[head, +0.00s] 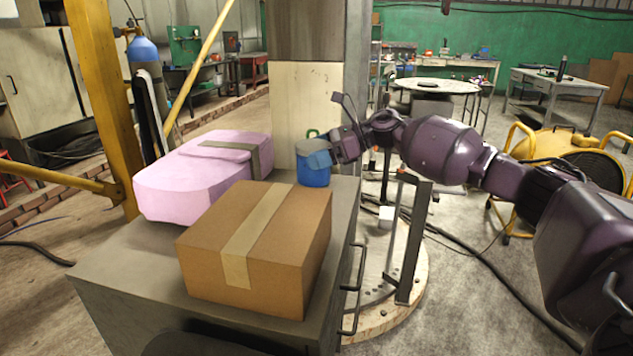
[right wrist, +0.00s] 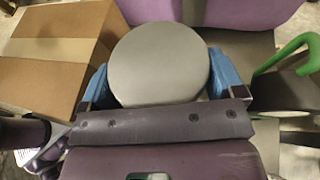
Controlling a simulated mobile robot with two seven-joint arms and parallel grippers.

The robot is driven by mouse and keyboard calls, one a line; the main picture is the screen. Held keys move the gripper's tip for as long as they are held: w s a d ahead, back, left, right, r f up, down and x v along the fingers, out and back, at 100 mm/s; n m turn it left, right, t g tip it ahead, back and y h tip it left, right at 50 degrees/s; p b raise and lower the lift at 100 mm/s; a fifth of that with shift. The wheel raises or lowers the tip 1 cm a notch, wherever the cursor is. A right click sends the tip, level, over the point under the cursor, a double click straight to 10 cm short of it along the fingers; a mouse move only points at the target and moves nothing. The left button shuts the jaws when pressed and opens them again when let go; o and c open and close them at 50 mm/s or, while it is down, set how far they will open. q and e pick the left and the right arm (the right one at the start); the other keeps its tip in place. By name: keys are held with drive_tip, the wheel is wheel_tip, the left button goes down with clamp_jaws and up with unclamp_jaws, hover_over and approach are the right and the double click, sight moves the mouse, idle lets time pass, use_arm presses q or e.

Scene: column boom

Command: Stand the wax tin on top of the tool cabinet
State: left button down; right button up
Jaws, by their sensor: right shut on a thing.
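The wax tin (head: 314,178) is a blue round can with a grey lid, at the back right of the tool cabinet's top. Its flat lid (right wrist: 160,62) fills the middle of the right wrist view. My right gripper (head: 319,160) is shut on the tin, with a blue fingertip on each side (right wrist: 158,85). The tin looks upright. The grey tool cabinet (head: 125,270) has handles on its right side. The tin's base is at or just above the cabinet top; I cannot tell if it touches. My left gripper is not in view.
A cardboard box (head: 255,245) stands at the cabinet's front, and a pink bag-like bundle (head: 190,180) lies at the back left. A green-handled thing (right wrist: 295,65) is close beside the tin. A column (head: 300,100) rises behind. A yellow drum fan (head: 565,160) stands on the right.

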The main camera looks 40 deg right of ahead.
sight(317, 181)
wheel_tip(317, 181, down, 6)
drive_tip(key=shift+f, duration=0.45)
drive_tip(key=shift+f, duration=0.1)
drive_tip(key=shift+f+b, duration=0.1)
drive_tip(key=shift+b, duration=0.2)
drive_tip(key=o, duration=0.9)
